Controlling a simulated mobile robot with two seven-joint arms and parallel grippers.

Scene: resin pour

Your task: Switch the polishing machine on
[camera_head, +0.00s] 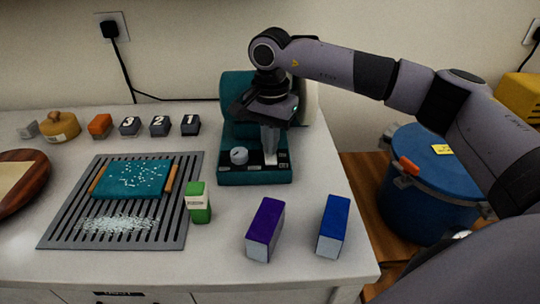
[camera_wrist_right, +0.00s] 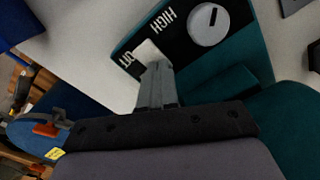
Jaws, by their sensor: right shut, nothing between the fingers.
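The polishing machine (camera_head: 233,95) is teal and stands at the back right of the table. Its low base has a black front panel with a round light-grey dial (camera_head: 239,156), which also shows in the wrist view (camera_wrist_right: 208,24) with a black pointer mark. The panel (camera_wrist_right: 172,22) reads "HIGH" and, partly covered, what looks like "OFF". My right gripper (camera_head: 270,155) points down over the right part of the panel, shut and empty. In the wrist view its fingertips (camera_wrist_right: 155,68) are at a pale switch-like piece (camera_wrist_right: 147,50); whether they touch it I cannot tell. My left gripper is out of view.
A purple box (camera_head: 265,228), a blue box (camera_head: 333,226) and a green box (camera_head: 198,203) stand in front of the machine. A slotted grey rack (camera_head: 60,222) with a teal piece (camera_head: 133,180) lies left. A blue barrel (camera_head: 425,185) stands beyond the right table edge.

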